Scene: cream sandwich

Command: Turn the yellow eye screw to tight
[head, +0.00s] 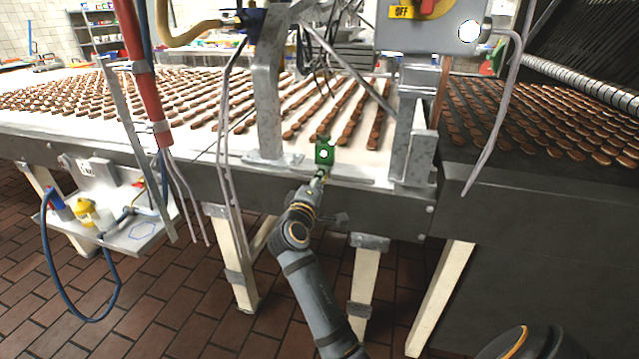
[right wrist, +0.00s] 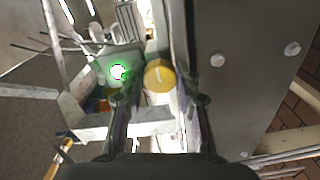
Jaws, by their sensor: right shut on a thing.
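The yellow eye screw (right wrist: 160,76) shows in the right wrist view as a round yellow head with a pale slot-like mark, between my fingers. My right gripper (right wrist: 158,98) is shut on it, one finger on each side. In the head view my right gripper (head: 318,181) reaches up to the conveyor's front edge, just below a green bracket (head: 324,152) with a bright white spot. The screw is too small and covered there to make out clearly. My left gripper is not in view.
The conveyor belt (head: 215,140) carries many brown sandwich biscuits behind the metal rail. A grey post (head: 268,95) stands left of the bracket and a switch box (head: 432,36) hangs above right. Hanging cables and a red hose (head: 140,75) are at left. Brick floor lies below.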

